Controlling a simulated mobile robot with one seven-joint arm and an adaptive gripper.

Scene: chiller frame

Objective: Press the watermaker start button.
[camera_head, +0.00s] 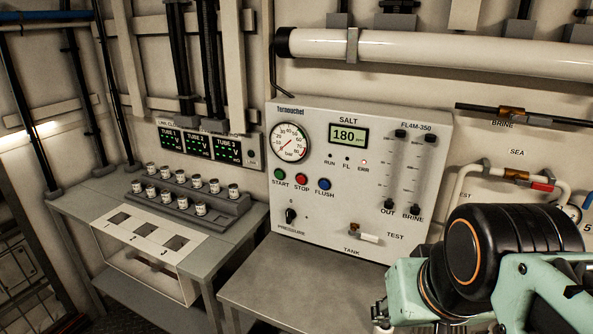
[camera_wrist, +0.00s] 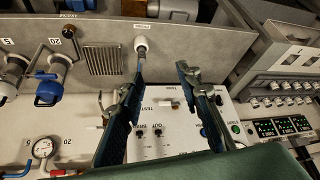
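The watermaker panel (camera_head: 355,215) is a white box on the wall in the head view. Its green start button (camera_head: 280,174) sits at the left of a row, beside the red stop button (camera_head: 302,179) and the blue flush button (camera_head: 324,184). In the wrist view the panel lies beyond my fingers, and a green button (camera_wrist: 236,129) shows right of the right finger. My gripper (camera_wrist: 160,68) is open, with nothing between its fingers. In the head view my arm is at the lower right, right of and apart from the buttons; the fingers are not clearly visible there.
A grey bench (camera_head: 290,280) lies below the panel. A rack of small jars (camera_head: 185,200) stands on the left table. A pressure gauge (camera_head: 290,142), a salt display reading 180 (camera_head: 348,136) and a selector knob (camera_head: 291,215) surround the buttons. A small red lamp is lit by ERR.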

